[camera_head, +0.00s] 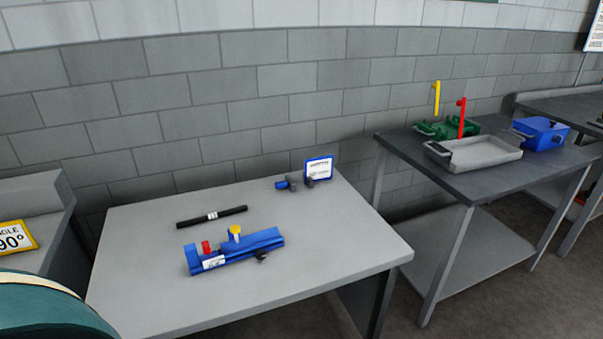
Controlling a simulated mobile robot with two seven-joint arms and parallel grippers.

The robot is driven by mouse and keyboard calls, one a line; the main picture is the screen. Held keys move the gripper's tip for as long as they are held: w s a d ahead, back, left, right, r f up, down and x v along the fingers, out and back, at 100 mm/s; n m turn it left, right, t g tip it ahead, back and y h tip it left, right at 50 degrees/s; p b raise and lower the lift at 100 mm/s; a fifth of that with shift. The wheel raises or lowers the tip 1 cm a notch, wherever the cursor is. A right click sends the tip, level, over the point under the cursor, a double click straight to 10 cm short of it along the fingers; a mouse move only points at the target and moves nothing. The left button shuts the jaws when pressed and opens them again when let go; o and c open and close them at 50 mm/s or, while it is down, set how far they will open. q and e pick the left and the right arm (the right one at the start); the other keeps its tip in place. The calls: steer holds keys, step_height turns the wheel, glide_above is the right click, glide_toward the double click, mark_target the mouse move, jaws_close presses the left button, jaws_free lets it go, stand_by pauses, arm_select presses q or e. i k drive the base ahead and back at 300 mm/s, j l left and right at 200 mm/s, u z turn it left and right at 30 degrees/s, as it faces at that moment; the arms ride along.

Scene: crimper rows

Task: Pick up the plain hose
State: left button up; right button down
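A thin, straight black hose (230,212) with a white label at its middle lies on the grey table (330,275), toward the back. It lies behind a blue crimping device (240,252) and appears clear of it. The device has a red part, a yellow knob and a white label. Neither of my grippers is in view.
A small dark and blue fitting (288,183) and a blue-framed sign (318,169) stand at the table's back edge. A second table at right holds a grey tray (472,152), a green device (436,129) and a blue box (543,133). A yellow angle sign (17,238) is at left.

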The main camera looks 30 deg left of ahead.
mark_target(209, 217)
steer(key=u, duration=0.4)
steer(key=l+u, duration=0.15)
steer(key=u, duration=0.25)
steer(key=i+l+u, duration=0.1)
steer(key=u, duration=0.75)
